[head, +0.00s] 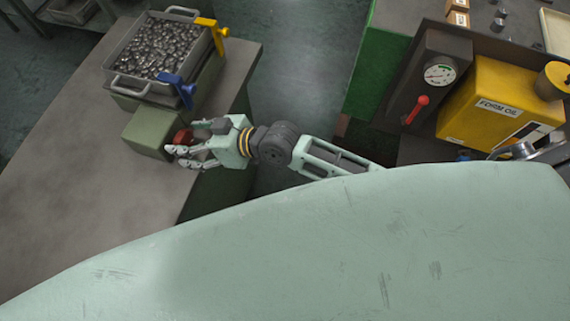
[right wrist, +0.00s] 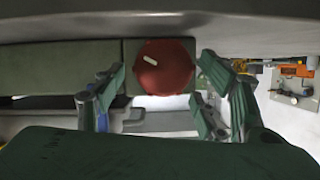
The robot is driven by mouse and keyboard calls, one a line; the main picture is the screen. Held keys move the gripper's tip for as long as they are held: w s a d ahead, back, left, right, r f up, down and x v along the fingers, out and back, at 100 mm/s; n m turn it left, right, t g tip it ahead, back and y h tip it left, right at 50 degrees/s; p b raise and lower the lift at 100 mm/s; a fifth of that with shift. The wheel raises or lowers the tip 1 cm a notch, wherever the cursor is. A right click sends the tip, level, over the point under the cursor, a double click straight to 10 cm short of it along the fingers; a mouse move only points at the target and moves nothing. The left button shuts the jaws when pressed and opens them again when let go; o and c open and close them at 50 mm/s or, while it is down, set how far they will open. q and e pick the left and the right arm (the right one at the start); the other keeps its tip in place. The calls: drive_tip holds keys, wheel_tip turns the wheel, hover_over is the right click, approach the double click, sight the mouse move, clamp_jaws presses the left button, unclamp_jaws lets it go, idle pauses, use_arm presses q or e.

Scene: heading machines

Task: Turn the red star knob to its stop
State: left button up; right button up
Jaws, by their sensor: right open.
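The red star knob (head: 183,137) sits at the right end of a green block (head: 148,131) on the bench, partly hidden by my right gripper. In the right wrist view the red knob (right wrist: 164,67) looks round and has a pale mark near its upper left. My right gripper (head: 186,143) is open at the knob. In the wrist view its fingers (right wrist: 160,92) stand on the left and right of the knob, with gaps visible on both sides. My left gripper is not in view.
A grey tray (head: 112,66) of metal parts stands behind the green block, with a yellow clamp (head: 211,33) and a blue clamp (head: 180,89) on its side. The grey bench (head: 60,185) is clear in front. A yellow oil container (head: 490,97) and a gauge (head: 440,72) with a red lever (head: 417,108) are at the right.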

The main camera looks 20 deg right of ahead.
drive_tip(key=shift+s+a+r+n+t, duration=0.1)
drive_tip(key=shift+n+t, duration=0.2)
drive_tip(key=shift+n, duration=0.1)
drive_tip(key=b+v, duration=0.1)
drive_tip(key=v, duration=0.7)
drive_tip(key=d+f+m+h, duration=0.1)
drive_tip(key=d+f, duration=0.4)
drive_tip(key=f, duration=0.5)
drive_tip(key=d+f+m+h, duration=0.2)
drive_tip(key=d+f+h, duration=0.2)
drive_tip(key=f, duration=0.5)
drive_tip(key=d+f+m+h+b, duration=0.1)
drive_tip(key=d+f+m+h, duration=0.1)
drive_tip(key=d+f, duration=0.5)
drive_tip(key=shift+f+g+h, duration=0.3)
drive_tip(key=shift+f+g, duration=0.1)
drive_tip(key=shift+f, duration=1.45)
